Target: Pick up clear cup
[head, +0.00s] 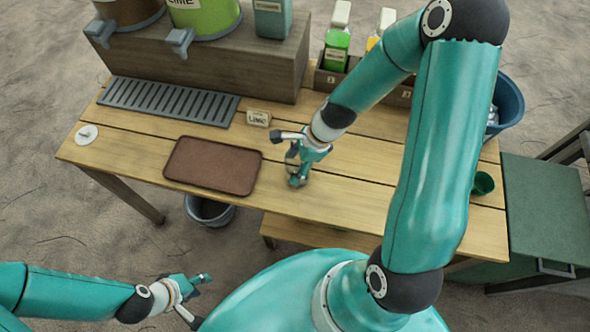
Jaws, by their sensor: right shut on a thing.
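My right gripper (289,160) is low over the wooden table, just right of the brown tray. It is shut on a small, greyish see-through thing (292,156), which looks like the clear cup. The fingers hide much of it, and I cannot tell whether it touches the table. My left gripper (200,297) is off the table at the lower left, with its fingers apart and nothing between them.
The brown tray (212,166) lies empty on the table (340,195). Dispensers stand on a raised box (215,62). Bottles (336,50) stand in a rack. A green cup (483,183) is at right.

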